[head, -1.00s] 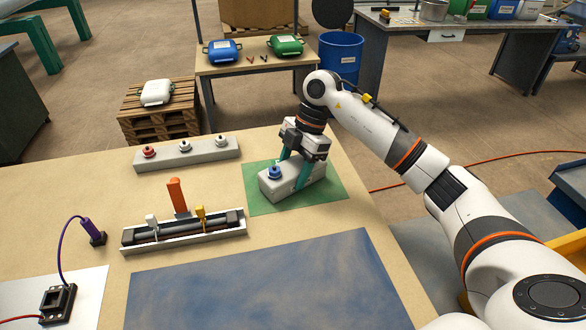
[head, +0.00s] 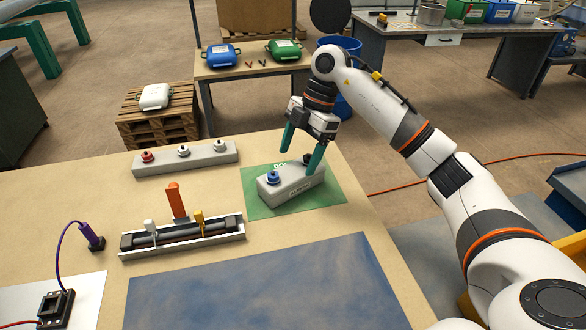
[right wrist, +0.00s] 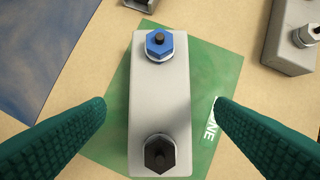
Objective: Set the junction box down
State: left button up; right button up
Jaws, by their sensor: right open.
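The junction box, a grey block (head: 290,191) with a blue hex fitting (head: 272,177) and a black one, rests on the green mat (head: 256,209). In the right wrist view the box (right wrist: 160,98) lies lengthwise between my fingers, with its blue fitting (right wrist: 159,43) at the top and black fitting (right wrist: 160,153) at the bottom. My right gripper (head: 300,160) is open above the box. Its green fingers stand apart from the box on both sides, with gaps showing in the right wrist view (right wrist: 161,103). My left gripper is not in view.
A grey block (head: 186,159) with red, white and dark-topped fittings stands behind left. A tray (head: 182,240) with a dark bar and coloured clamps lies left of the mat. A blue mat (head: 260,285) covers the front. A purple connector (head: 91,237) stands at left.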

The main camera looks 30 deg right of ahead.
jog(key=v, duration=0.6)
jog(key=shift+r, duration=0.2)
jog(key=shift+f, duration=0.1)
